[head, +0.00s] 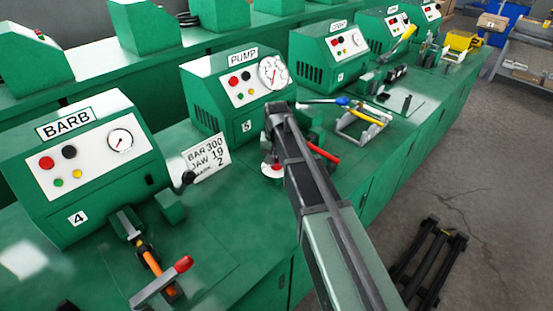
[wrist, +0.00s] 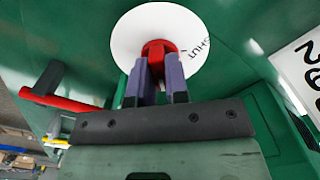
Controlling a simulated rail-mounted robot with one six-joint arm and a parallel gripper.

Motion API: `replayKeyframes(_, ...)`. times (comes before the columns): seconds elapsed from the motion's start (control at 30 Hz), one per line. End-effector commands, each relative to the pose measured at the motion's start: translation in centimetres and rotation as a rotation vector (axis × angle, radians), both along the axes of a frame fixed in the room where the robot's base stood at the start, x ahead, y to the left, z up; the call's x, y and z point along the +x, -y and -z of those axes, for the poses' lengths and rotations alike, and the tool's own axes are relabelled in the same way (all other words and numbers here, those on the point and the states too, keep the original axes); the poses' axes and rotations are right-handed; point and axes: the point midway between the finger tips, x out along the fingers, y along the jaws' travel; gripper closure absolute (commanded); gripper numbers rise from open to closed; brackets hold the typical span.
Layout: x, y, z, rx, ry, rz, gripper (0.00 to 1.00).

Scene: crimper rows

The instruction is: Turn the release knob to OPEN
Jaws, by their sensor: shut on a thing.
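The release knob (wrist: 154,48) is red and sits in the middle of a round white dial plate (wrist: 126,38) on a green surface. The word SHUT is printed at the plate's right side in the wrist view. No OPEN mark can be read; my fingers cover the plate's lower part. My gripper (wrist: 158,64) is shut on the knob, one finger on each side. In the head view the white plate (head: 267,174) shows partly beside my arm, in front of the PUMP machine (head: 222,68).
A red-ended lever (wrist: 62,102) lies left of the plate in the wrist view. A card (head: 207,157) reading BAR 300 stands between the PUMP and BARB (head: 85,160) machines. A blue-handled tool (head: 323,101) lies on the bench beyond my arm. The floor at right is mostly free.

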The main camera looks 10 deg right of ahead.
Motion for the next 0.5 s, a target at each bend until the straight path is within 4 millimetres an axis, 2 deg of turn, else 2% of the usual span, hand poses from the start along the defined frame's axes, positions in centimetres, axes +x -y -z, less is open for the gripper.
replayKeyframes(0.2, -0.04, 0.01, 0.03, 0.0, -0.001, 0.001, 1.0)
replayKeyframes(0.23, -0.05, 0.01, 0.03, 0.0, -0.001, 0.002, 0.81)
replayKeyframes(0.37, -0.03, 0.01, 0.02, 0.0, 0.0, 0.001, 0.61)
replayKeyframes(0.5, -0.02, 0.0, 0.01, 0.0, 0.0, 0.0, 0.6)
